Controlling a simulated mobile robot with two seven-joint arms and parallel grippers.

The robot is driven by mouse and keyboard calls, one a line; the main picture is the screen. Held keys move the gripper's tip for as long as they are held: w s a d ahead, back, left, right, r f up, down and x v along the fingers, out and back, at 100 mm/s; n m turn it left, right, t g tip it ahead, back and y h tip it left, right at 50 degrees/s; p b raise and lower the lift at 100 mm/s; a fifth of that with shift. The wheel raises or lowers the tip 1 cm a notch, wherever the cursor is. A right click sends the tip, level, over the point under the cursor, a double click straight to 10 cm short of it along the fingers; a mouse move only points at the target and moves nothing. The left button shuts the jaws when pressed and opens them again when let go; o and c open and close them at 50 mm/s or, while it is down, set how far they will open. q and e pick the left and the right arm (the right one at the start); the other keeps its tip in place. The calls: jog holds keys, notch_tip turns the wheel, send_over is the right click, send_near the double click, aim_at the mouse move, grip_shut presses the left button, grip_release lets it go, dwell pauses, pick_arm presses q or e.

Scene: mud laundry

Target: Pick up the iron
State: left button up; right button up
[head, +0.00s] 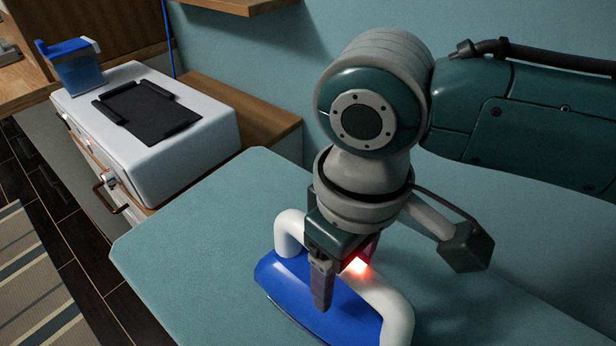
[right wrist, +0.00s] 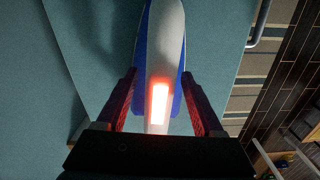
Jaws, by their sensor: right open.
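The iron has a blue body (head: 318,304) and a white handle (head: 392,298), and it rests on the teal ironing surface (head: 190,235). My right gripper (head: 345,272) points down over the handle, open, with one finger on its near side. In the right wrist view the handle (right wrist: 163,50) runs between the two open fingers (right wrist: 158,82), with a visible gap on each side. A red-white glow lies on the handle between them. The far finger is mostly hidden in the head view. My left gripper is in neither view.
A white appliance (head: 200,140) with a black tray-like item (head: 148,112) on top stands at the left. A striped rug (head: 35,280) lies on the dark floor. The surface left of the iron is clear.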

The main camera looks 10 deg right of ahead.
jog(key=shift+f, duration=0.35)
jog(key=shift+f, duration=0.2)
dwell(0.4)
grip_shut()
dwell(0.5)
jog(key=shift+r, duration=0.1)
dwell(0.4)
